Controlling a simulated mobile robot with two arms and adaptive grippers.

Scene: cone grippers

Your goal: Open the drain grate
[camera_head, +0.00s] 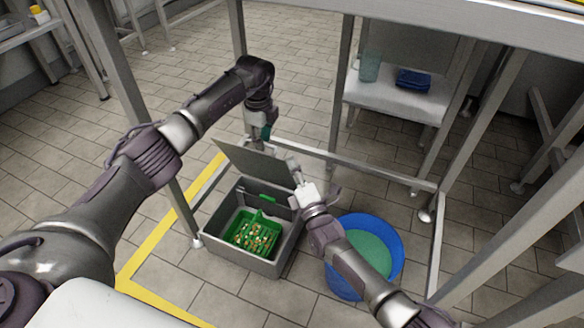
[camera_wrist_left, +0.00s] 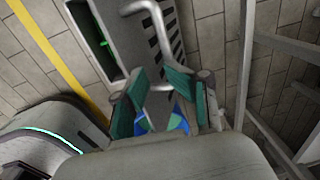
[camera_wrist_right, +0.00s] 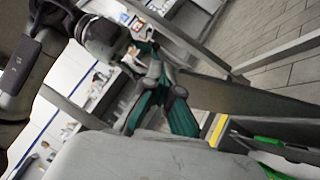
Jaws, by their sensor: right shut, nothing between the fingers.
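The grey plate (camera_head: 255,160), which I take to be the drain grate, stands raised and tilted at the back of an open grey box (camera_head: 237,258). A green basket (camera_head: 258,224) with small bits sits inside. In the left wrist view a grey surface with dark slots and a bent metal bar (camera_wrist_left: 160,28) shows. My left gripper (camera_head: 264,134) is behind the plate's upper edge; its teal fingers (camera_wrist_left: 160,95) are apart. My right gripper (camera_head: 293,168) is shut and empty by the plate's right edge. In the right wrist view the plate (camera_wrist_right: 245,102) is close to its fingers; contact is unclear.
A blue tub (camera_head: 398,234) with something green in it stands right of the box. A metal table frame with legs and low bars (camera_head: 350,162) surrounds the area. A yellow line (camera_head: 160,232) runs on the tiled floor at the left.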

